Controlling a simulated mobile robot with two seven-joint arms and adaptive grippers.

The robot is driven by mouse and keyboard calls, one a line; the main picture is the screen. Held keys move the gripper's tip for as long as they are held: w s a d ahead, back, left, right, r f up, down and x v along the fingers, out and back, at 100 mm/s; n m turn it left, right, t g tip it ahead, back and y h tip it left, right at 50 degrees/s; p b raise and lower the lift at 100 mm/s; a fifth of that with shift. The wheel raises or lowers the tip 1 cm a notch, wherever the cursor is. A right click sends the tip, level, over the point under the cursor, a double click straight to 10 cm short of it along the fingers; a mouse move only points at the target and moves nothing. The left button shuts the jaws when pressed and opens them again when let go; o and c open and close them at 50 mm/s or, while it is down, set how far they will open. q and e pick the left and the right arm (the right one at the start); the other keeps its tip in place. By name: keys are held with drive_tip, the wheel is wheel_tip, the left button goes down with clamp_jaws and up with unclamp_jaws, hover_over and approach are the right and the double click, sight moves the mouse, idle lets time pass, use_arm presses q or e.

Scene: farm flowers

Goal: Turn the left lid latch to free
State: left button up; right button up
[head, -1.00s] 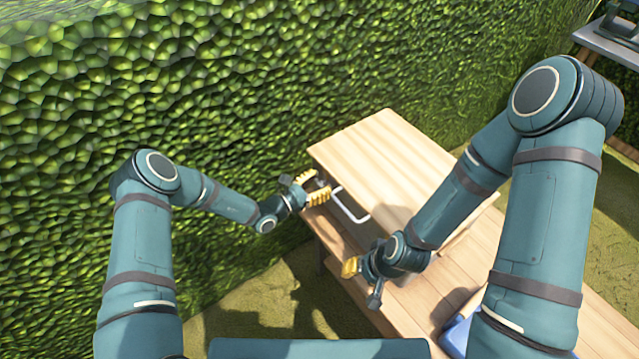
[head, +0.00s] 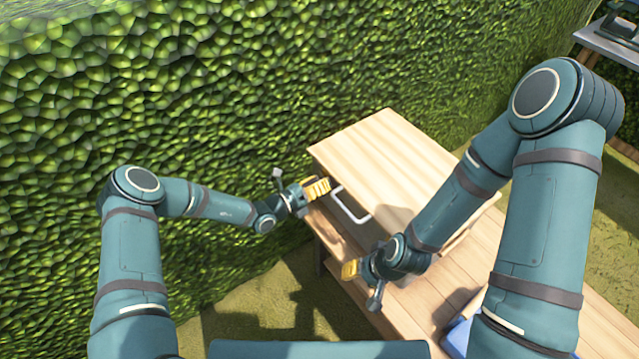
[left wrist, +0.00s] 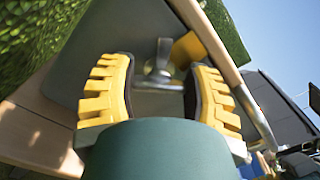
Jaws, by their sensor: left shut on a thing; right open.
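The wooden box with its pale lid (head: 385,160) stands on the table in the head view. My left gripper (head: 319,188) is at the box's left front corner, just under the lid edge. In the left wrist view, the small metal latch (left wrist: 160,65) sits between the yellow fingers of my left gripper (left wrist: 162,80), which is shut on it. A yellow piece (left wrist: 189,48) is beside the latch. In the head view the fingers hide the latch. My right gripper (head: 350,270) is open and empty, in front of the box and apart from it.
A white bar handle (head: 350,207) sticks out from the box front, close to the right of my left gripper. The wooden table (head: 425,310) has a blue item (head: 456,335) near its front. A green hedge (head: 150,80) rises behind and to the left.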

use_arm(q)
drive_tip(key=n, duration=0.5)
drive_tip(key=shift+f+n, duration=0.2)
drive_tip(key=shift+n, duration=0.1)
drive_tip(key=shift+n+b, duration=0.45)
drive_tip(key=shift+n, duration=1.75)
drive_tip(key=o, duration=1.2)
drive_tip(key=shift+a, duration=0.1)
drive_tip(key=v, duration=1.2)
